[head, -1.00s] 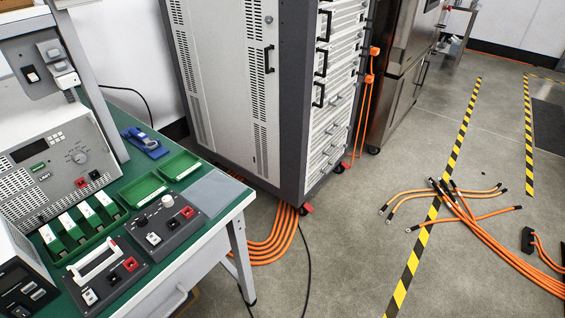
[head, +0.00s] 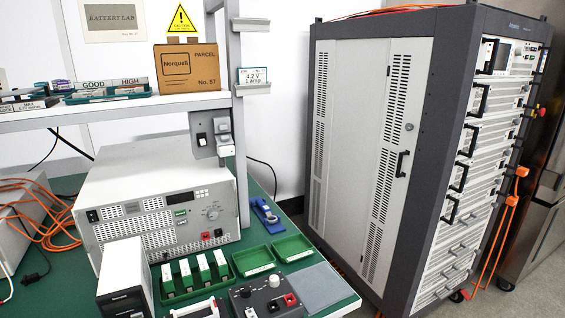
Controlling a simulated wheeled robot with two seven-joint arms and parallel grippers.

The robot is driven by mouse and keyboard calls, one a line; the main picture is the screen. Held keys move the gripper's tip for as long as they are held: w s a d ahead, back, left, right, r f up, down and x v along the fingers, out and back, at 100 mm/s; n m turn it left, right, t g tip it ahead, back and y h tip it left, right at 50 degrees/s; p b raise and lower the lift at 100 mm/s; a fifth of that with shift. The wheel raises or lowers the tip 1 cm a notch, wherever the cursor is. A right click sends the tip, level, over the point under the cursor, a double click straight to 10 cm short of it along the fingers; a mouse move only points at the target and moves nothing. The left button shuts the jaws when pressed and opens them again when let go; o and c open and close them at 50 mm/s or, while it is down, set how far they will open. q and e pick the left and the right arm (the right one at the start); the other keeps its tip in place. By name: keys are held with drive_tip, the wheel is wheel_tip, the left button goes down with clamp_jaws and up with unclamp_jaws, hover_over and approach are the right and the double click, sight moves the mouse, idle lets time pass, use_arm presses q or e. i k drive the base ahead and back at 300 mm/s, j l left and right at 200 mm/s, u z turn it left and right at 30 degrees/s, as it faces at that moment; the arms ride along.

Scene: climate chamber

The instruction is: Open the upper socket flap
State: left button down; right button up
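A grey socket panel (head: 212,147) is fixed to the upright post at the right end of the bench shelf. It has a dark rocker switch (head: 201,139) on its left. On its right are two small grey sockets, one above the other. The upper socket flap (head: 222,126) looks shut, but it is small in view. The lower socket (head: 225,146) sticks out a little, and I cannot tell the state of its flap. Neither of my grippers is in view.
A grey instrument (head: 155,185) stands on the green bench behind green trays (head: 289,248) and a dark control box (head: 268,299). A shelf (head: 110,112) with a parcel (head: 188,68) is above. A tall rack (head: 365,150) stands to the right.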

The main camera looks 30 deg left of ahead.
sight(221, 124)
drive_tip(key=i+u, duration=0.1)
drive_tip(key=u, duration=1.55)
